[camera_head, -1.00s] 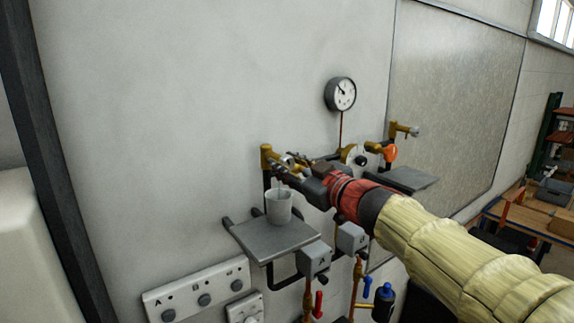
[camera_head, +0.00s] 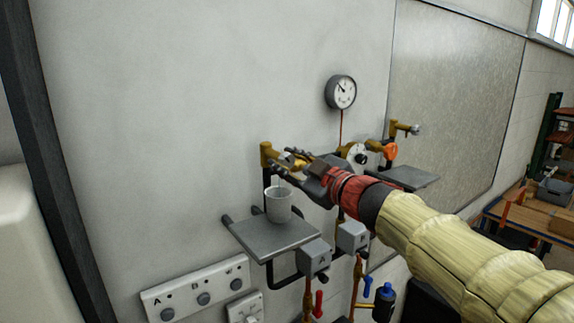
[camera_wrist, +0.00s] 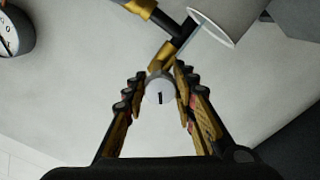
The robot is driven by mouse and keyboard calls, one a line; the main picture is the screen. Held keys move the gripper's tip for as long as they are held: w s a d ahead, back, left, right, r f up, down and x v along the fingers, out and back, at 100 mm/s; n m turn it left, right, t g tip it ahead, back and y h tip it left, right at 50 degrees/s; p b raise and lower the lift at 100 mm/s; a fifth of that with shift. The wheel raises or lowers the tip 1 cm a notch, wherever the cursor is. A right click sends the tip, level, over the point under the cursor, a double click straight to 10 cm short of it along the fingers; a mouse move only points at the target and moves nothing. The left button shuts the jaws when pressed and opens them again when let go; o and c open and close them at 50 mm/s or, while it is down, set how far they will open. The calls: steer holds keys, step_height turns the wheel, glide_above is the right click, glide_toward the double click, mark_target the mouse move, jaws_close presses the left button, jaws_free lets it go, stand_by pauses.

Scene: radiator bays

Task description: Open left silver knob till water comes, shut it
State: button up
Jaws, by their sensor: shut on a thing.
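The left silver knob (camera_wrist: 159,90) is a round grey cap with a dark mark, on a brass tap (camera_head: 265,156) on the wall. My gripper (camera_wrist: 158,84) has its fingers closed on both sides of the knob; in the head view my gripper (camera_head: 292,162) largely hides it. A white cup (camera_head: 278,208) stands upright below the tap on a grey shelf (camera_head: 272,240). In the wrist view the cup's rim (camera_wrist: 232,40) shows at the top right. A thin pale streak beside the spout looks like water running toward the cup.
A round gauge (camera_head: 341,92) hangs above right. Another brass tap with an orange handle (camera_head: 390,152) stands right of my gripper over a second shelf (camera_head: 408,178). Grey boxes A (camera_head: 314,258) and B (camera_head: 352,236) sit below. The wall to the left is clear.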

steer(key=n+b, duration=0.2)
steer(key=n, duration=0.3)
steer(key=shift+n, duration=0.3)
steer(key=shift+n+b, duration=1.15)
steer(key=shift+n, duration=1.15)
steer(key=o, duration=1.2)
steer(key=shift+c, duration=0.2)
steer(key=shift+r, duration=0.1)
steer(key=v, duration=1.2)
steer(key=shift+w, duration=0.1)
